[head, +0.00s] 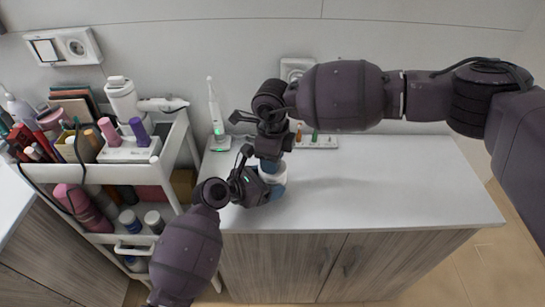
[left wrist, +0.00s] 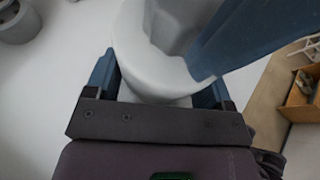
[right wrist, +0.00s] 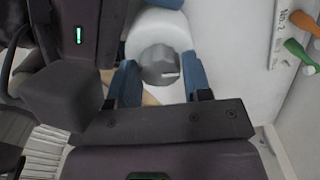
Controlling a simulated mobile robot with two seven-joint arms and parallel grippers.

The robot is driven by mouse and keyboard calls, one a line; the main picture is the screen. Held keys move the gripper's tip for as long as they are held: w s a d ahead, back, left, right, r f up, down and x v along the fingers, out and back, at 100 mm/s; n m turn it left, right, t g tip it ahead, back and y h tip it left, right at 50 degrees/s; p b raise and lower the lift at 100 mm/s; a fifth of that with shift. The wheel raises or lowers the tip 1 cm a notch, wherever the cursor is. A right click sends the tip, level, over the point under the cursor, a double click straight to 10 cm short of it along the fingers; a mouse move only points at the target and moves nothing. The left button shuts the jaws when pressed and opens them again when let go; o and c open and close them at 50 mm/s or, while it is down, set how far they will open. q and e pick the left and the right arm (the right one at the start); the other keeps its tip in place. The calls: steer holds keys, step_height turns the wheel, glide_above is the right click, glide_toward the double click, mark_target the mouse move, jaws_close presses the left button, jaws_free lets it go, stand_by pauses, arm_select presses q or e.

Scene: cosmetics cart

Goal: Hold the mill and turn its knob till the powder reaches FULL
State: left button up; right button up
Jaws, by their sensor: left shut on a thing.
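The mill is a white round body (head: 272,173) standing on the counter beside the cart, mostly hidden by my grippers in the head view. My left gripper (head: 256,187) is shut on the mill's body from the near side. In the left wrist view its blue fingers flank the white body (left wrist: 150,50). My right gripper (head: 270,160) points down from above. In the right wrist view its blue fingers stand on either side of the grey faceted knob (right wrist: 159,65), very close to it. I cannot tell whether they grip it. The powder level and FULL mark are not visible.
A white cart (head: 172,165) with bottles and tools stands at the left. An electric toothbrush (head: 215,115) is upright behind the mill. A white rack (head: 318,142) with coloured pieces lies at the wall. The counter's right side (head: 420,185) is clear.

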steer(key=c, duration=0.5)
steer(key=shift+n, duration=1.6)
steer(key=o, duration=0.9)
steer(key=shift+o, duration=0.2)
steer(key=shift+r, duration=0.1)
step_height(320, 180, up, 12)
